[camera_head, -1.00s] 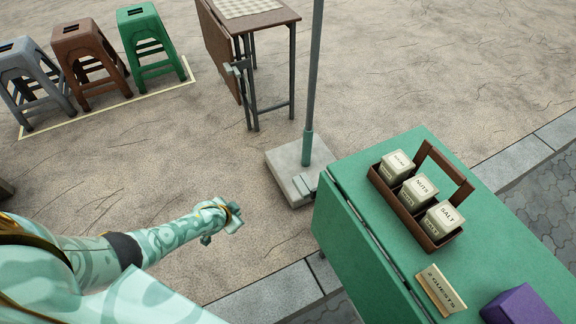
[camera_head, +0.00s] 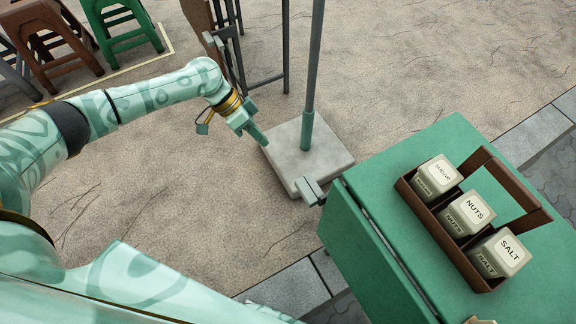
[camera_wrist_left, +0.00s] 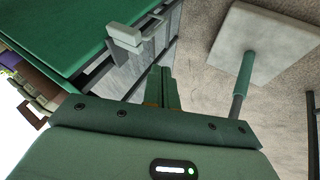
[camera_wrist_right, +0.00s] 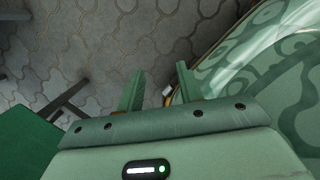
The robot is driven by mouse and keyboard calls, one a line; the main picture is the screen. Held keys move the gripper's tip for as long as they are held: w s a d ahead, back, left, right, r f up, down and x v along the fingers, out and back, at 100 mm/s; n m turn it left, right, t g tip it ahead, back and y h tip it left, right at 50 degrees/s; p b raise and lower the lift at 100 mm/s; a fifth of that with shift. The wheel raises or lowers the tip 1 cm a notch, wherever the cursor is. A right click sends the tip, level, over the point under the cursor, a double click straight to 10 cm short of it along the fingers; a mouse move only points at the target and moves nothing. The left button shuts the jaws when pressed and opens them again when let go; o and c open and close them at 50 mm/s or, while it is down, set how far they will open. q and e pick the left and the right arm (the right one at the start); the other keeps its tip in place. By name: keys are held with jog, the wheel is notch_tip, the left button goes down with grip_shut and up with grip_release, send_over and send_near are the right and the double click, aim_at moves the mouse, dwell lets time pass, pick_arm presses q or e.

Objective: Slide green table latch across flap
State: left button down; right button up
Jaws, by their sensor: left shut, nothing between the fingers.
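The green table (camera_head: 440,150) stands at the right, with its green flap (camera_head: 365,265) hanging down on the near left side. The grey latch (camera_head: 309,190) sticks out at the table's far left corner, by the top of the flap. It also shows in the left wrist view (camera_wrist_left: 126,36). My left gripper (camera_head: 262,139) is shut and empty, in the air to the left of and beyond the latch, apart from it. Its fingers (camera_wrist_left: 163,88) point towards the latch side in the left wrist view. My right gripper (camera_wrist_right: 160,85) is open and empty over the paving.
A pole on a pale square base (camera_head: 325,155) stands just beyond the latch, close to my left gripper. A brown caddy (camera_head: 410,195) with sugar, nuts and salt boxes sits on the table. Stools (camera_head: 125,25) and a brown folding table stand farther back.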

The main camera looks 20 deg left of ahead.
aim_at(306, 192)
pick_arm(q)
jog(key=shift+f, duration=0.1)
